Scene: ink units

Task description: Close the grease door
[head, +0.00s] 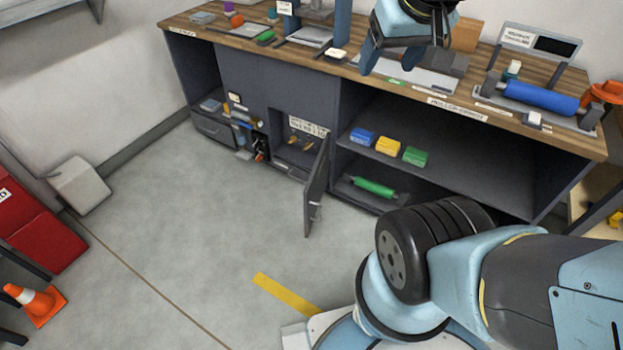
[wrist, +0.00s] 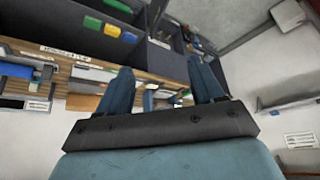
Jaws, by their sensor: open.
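The grease door (head: 317,188) is a small dark grey panel in the lower front of the workbench cabinet. It stands swung open, sticking out into the room, with a small handle near its free edge. The compartment (head: 293,147) beside it is exposed, with a small label and brass-coloured parts inside. My gripper (head: 390,57) is high above the worktop, up and to the right of the door, and apart from it. In the wrist view, its two blue fingers (wrist: 160,70) are spread with nothing held between them. I cannot pick out the door surely in the wrist view.
Blue, yellow and green boxes (head: 388,146) sit on the open shelf right of the door, above a green roller (head: 373,187). A blue roller (head: 541,97) lies on the worktop. The floor (head: 215,205) left of the door is clear. An orange cone (head: 38,303) stands far left.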

